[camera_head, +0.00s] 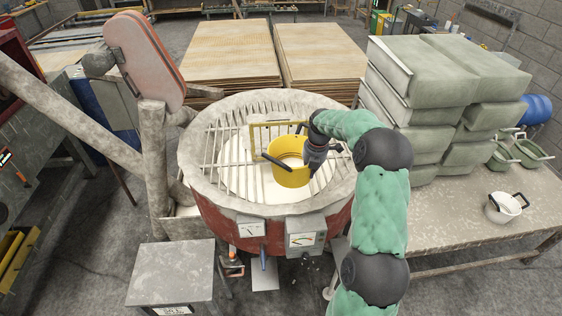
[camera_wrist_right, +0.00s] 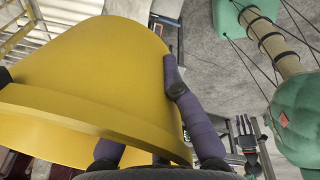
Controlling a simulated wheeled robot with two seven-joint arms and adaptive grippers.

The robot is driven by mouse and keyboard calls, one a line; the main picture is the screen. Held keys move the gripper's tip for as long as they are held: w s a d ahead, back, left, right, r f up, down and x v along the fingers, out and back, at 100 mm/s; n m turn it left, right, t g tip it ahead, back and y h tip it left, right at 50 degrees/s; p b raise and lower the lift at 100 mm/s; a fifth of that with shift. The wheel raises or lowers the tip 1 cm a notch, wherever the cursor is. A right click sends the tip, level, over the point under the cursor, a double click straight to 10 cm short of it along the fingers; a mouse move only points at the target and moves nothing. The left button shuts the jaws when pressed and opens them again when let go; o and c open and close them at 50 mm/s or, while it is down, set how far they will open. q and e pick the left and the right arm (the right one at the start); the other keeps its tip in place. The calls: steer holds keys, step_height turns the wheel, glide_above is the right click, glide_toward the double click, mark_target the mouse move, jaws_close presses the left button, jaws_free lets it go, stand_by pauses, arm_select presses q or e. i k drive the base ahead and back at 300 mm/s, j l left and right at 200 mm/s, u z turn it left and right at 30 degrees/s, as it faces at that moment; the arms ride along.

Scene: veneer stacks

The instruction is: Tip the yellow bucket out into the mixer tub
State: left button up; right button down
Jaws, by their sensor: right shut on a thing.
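The yellow bucket (camera_head: 289,177) is over the barred top of the round mixer tub (camera_head: 206,205), near its middle. It looks roughly upright, with its open mouth up and something pale inside. A dark handle sticks out at its left. My right gripper (camera_head: 314,155) is shut on the right side of the bucket. In the right wrist view the bucket (camera_wrist_right: 90,75) fills the left half, with dark fingers at its wall. The gap between bucket and bars is hard to judge. My left gripper is not in view.
A yellow frame (camera_head: 252,140) stands on the bars behind the bucket. A raised arm post (camera_head: 153,150) is left of the tub. Stacked green sacks (camera_head: 425,80) and a table (camera_head: 450,230) with a white pail (camera_head: 503,208) are at right. A grey box (camera_head: 170,272) stands at front left.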

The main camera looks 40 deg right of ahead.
mark_target(214, 155)
steer(key=i+l, duration=0.25)
steer(key=l, duration=0.15)
steer(key=i+l, duration=0.25)
steer(key=l, duration=0.15)
steer(key=i+l, duration=0.25)
steer(key=l, duration=0.15)
steer(key=i+l, duration=0.25)
steer(key=l, duration=0.2)
